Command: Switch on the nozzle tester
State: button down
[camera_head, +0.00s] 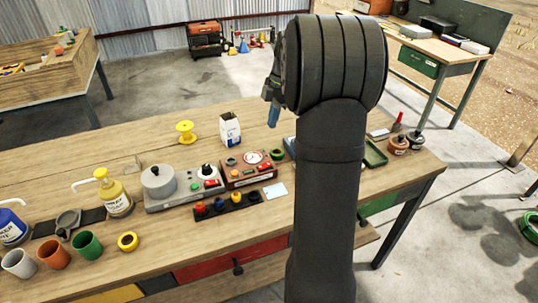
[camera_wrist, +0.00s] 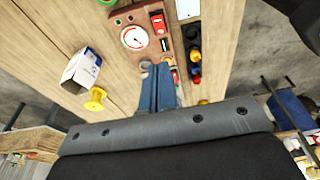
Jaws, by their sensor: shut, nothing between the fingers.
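A red-brown box (camera_head: 247,180) with a round white gauge, a green part and a red part stands mid-bench; its label is too small to read. It looks like the nozzle tester. It also shows in the wrist view (camera_wrist: 122,60), with the gauge and a red switch (camera_wrist: 158,22) on top. My gripper (camera_head: 272,116) hangs above the bench, beyond and right of the box in the head view. Its blue fingers (camera_wrist: 157,70) are shut with nothing between them and cover part of the box in the wrist view. The switch's position cannot be told.
A grey device with a round pot (camera_head: 158,183) stands left of the box. A dark strip with coloured knobs (camera_head: 227,205) lies in front. A white carton (camera_head: 229,130) and yellow spool (camera_head: 186,133) stand behind. My arm hides the bench's right part.

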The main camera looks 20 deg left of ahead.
send_over(268, 163)
notch_tip(268, 163, down, 12)
jog(key=shift+s+f, duration=0.1)
jog(key=shift+f, duration=0.1)
jog(key=shift+d+f, duration=0.1)
jog(key=shift+f, duration=0.6)
jog(key=shift+w+d+f+g+y, duration=0.3)
jog(key=shift+f+g+y, duration=0.1)
jog(key=shift+f, duration=0.05)
jog(key=shift+a, duration=0.1)
jog(key=shift+s+a, duration=0.1)
jog(key=shift+s, duration=0.05)
